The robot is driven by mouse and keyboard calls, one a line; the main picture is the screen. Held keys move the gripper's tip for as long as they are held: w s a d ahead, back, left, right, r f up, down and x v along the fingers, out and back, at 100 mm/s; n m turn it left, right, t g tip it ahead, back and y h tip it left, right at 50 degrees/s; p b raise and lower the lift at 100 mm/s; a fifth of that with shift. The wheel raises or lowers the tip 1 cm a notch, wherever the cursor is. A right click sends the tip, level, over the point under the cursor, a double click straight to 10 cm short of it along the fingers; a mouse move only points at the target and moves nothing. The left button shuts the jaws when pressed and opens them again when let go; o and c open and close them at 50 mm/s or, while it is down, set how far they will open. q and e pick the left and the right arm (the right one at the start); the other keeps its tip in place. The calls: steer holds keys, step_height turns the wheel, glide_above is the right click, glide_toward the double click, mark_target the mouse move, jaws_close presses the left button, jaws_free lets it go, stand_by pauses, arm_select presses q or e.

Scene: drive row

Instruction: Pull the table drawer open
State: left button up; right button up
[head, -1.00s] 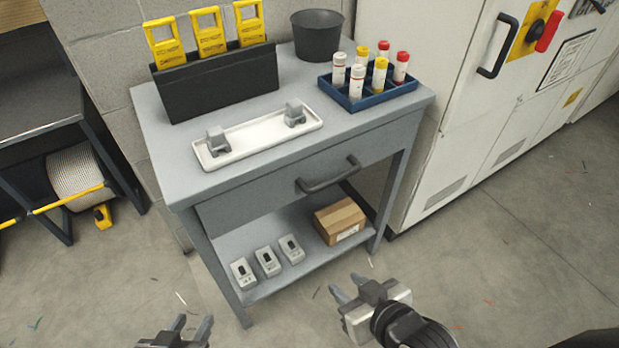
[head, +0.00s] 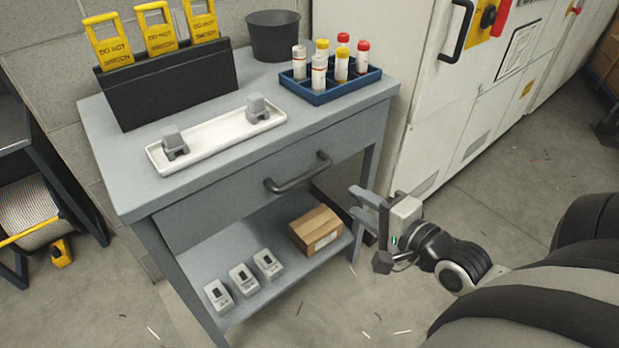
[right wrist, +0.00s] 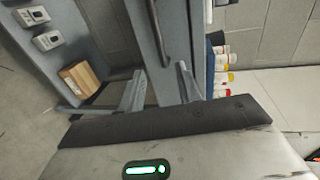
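The grey table (head: 115,175) has a drawer (head: 225,200) under its top, with a dark bar handle (head: 298,174) on the front. The drawer looks shut. My right gripper (head: 358,202) is to the right of the handle and a little lower, apart from it, with its fingers open and empty. In the right wrist view the handle (right wrist: 158,35) shows ahead of the two spread fingers (right wrist: 160,88), and the drawer front (right wrist: 143,40) runs beside it. My left gripper is not in the head view now.
On the tabletop are a white tray (head: 215,141) with two grey pieces, a blue rack (head: 318,97) of capped tubes, a black bin (head: 273,40) and a black holder (head: 170,92) with yellow tags. The lower shelf holds a cardboard box (head: 317,231). A white cabinet (head: 400,100) stands close right.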

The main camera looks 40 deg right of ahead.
mark_target(312, 176)
steer(key=b+x, duration=0.1)
steer(key=x, duration=1.4)
steer(key=shift+a, duration=0.2)
jaws_close()
